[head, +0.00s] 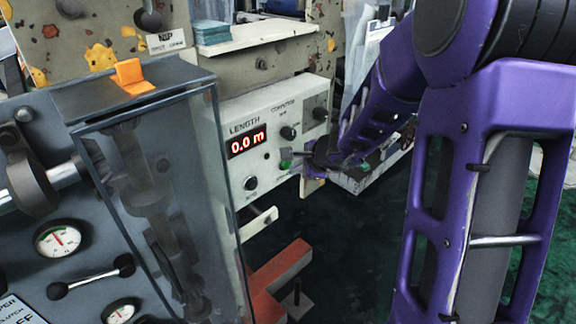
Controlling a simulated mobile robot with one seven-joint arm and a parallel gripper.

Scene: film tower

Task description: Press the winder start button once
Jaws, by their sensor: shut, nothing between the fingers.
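The light control panel (262,165) carries a LENGTH counter whose red display (246,141) reads 0.0 m. A small green button (285,165) sits at the panel's lower right, and a black knob (250,183) is to its lower left. My gripper (300,158) reaches in from the right with its fingers shut and empty. Its tips are right beside the green button in the picture; I cannot tell whether they touch it. The gripper hides part of the panel's lower right corner.
A clear-sided guard box (165,200) with an orange latch (132,76) stands left of the panel. Pressure gauges (58,240) and a lever (90,277) are at the far left. A red bracket (280,268) juts out below the panel. Dark green floor is open at lower middle.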

